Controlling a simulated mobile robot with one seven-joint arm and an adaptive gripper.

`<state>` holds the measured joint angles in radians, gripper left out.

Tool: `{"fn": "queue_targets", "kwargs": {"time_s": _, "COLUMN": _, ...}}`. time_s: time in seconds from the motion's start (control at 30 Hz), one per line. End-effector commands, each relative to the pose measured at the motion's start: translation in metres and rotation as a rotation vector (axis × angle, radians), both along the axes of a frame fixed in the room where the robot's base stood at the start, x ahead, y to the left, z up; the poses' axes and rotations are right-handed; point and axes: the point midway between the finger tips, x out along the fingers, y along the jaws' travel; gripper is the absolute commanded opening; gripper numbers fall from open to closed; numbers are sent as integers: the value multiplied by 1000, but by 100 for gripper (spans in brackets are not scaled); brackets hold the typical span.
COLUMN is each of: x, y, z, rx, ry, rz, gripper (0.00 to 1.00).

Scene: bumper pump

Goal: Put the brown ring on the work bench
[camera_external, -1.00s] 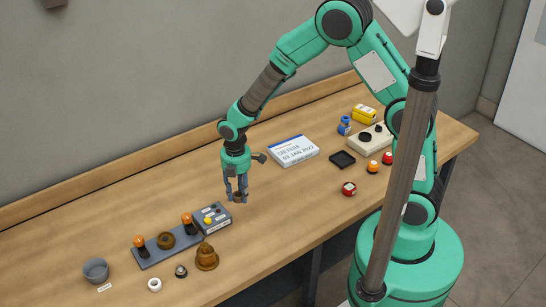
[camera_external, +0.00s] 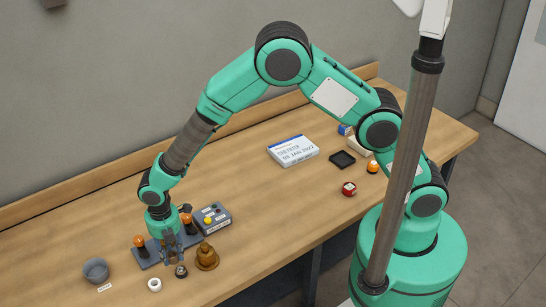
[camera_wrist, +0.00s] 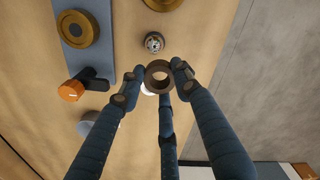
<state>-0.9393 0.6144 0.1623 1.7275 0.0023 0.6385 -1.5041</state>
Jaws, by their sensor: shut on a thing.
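My gripper (camera_wrist: 158,78) is shut on the brown ring (camera_wrist: 156,70), a small dark brown ring held at the fingertips in the wrist view. In the external view my gripper (camera_external: 173,259) points down over the front left of the work bench (camera_external: 250,215), beside the blue-grey panel. The ring cannot be made out clearly there. In the wrist view the ring hangs near a small metal knob (camera_wrist: 154,42), with the wood behind it. I cannot tell how far above the bench it is.
The panel (camera_external: 150,263) carries orange-topped levers and a brown disc (camera_wrist: 79,29). A brown bell-shaped part (camera_external: 206,258) stands close to the right of my gripper. A white ring (camera_external: 155,285) and grey cup (camera_external: 96,269) are to the left. The bench middle is clear.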

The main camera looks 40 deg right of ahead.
Motion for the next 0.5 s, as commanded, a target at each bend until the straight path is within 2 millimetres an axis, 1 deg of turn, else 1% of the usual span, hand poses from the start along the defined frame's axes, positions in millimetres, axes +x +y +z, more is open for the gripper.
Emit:
{"fn": "queue_targets", "kwargs": {"time_s": 0.03, "x": -7, "y": 10, "z": -1, "rx": -1, "ry": 1, "rz": 22, "gripper": 13}}
{"fn": "queue_targets", "kwargs": {"time_s": 0.13, "x": -18, "y": 26, "z": -4, "rx": -1, "ry": 1, "rz": 58, "gripper": 13}}
{"fn": "queue_targets", "kwargs": {"time_s": 0.23, "x": -16, "y": 22, "z": -22, "rx": -2, "ry": 2, "rz": 52, "gripper": 13}}
{"fn": "queue_targets", "kwargs": {"time_s": 0.4, "x": -15, "y": 22, "z": -42, "rx": -1, "ry": 1, "rz": 51, "gripper": 13}}
{"fn": "queue_targets", "kwargs": {"time_s": 0.5, "x": -15, "y": 22, "z": -49, "rx": -1, "ry": 1, "rz": 51, "gripper": 13}}
